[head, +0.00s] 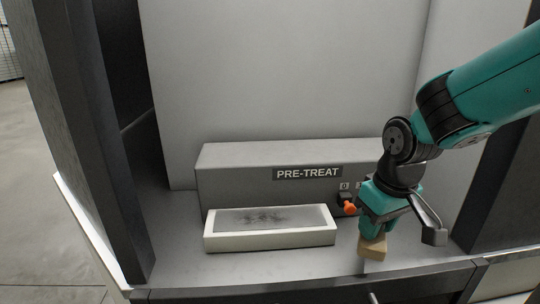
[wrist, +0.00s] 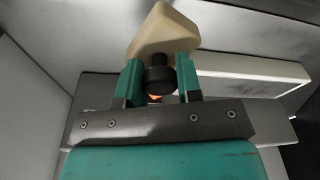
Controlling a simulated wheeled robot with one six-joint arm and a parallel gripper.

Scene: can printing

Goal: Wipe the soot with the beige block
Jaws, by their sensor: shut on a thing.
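The soot (head: 264,217) is a dark smudge on the grey top of a white-rimmed pad (head: 270,239) in the head view. The beige block (head: 373,247) is held by my gripper (head: 372,236), to the right of the pad and apart from it. In the wrist view the beige block (wrist: 163,32) sticks out between the two teal fingers of my gripper (wrist: 158,62), which are shut on it. The pad's white rim (wrist: 252,68) shows at the right there.
A grey box (head: 240,180) labelled PRE-TREAT stands behind the pad. An orange knob (head: 349,208) on its front is close to the left of my gripper. Dark posts (head: 95,150) flank the booth. The grey floor between pad and gripper is clear.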

